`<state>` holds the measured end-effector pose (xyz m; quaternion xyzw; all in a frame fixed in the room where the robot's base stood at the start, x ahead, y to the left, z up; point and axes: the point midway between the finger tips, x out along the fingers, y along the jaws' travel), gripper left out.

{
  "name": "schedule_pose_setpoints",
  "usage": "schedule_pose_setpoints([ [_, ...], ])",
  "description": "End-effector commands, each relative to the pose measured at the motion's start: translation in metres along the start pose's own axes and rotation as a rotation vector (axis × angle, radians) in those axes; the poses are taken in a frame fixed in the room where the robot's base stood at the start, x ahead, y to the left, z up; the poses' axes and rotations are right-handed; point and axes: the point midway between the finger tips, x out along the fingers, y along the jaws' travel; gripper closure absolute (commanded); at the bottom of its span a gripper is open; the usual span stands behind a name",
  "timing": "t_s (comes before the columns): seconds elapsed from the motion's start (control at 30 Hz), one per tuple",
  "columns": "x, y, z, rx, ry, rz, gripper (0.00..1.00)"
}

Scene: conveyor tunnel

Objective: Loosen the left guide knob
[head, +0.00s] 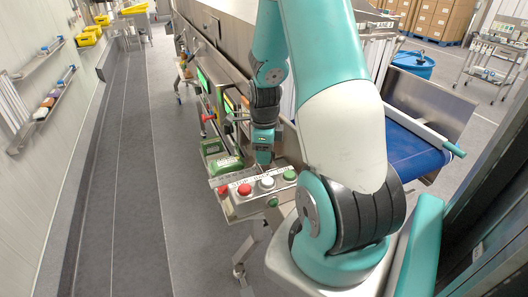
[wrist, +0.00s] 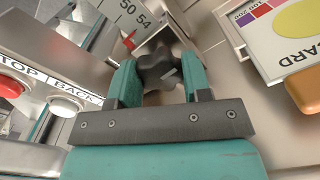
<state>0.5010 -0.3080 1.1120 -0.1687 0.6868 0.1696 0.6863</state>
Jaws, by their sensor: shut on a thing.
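The guide knob (wrist: 158,68) is a dark, lobed star knob in the wrist view, next to a scale marked 50 and 54 (wrist: 130,14) with a red pointer (wrist: 130,40). My gripper (wrist: 160,82) has its two teal fingers on either side of the knob and is shut on it. In the head view my gripper (head: 263,150) points down beside the machine, behind the button panel. The knob is hidden there by the arm and gripper.
A button box (head: 250,196) with red, white and green buttons stands close in front of the gripper. In the wrist view, a red button (wrist: 10,87) and white button (wrist: 62,107) are at left, a card (wrist: 290,40) at right. A blue conveyor belt (head: 412,150) lies right.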

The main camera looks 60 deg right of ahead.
Motion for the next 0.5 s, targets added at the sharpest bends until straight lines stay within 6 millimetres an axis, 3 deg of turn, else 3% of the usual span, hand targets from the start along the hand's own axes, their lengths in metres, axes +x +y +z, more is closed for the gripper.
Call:
schedule_pose_setpoints([
  [0.5, -0.0009, 0.0002, 0.0003, -0.445, -0.001, -0.007, 0.79],
])
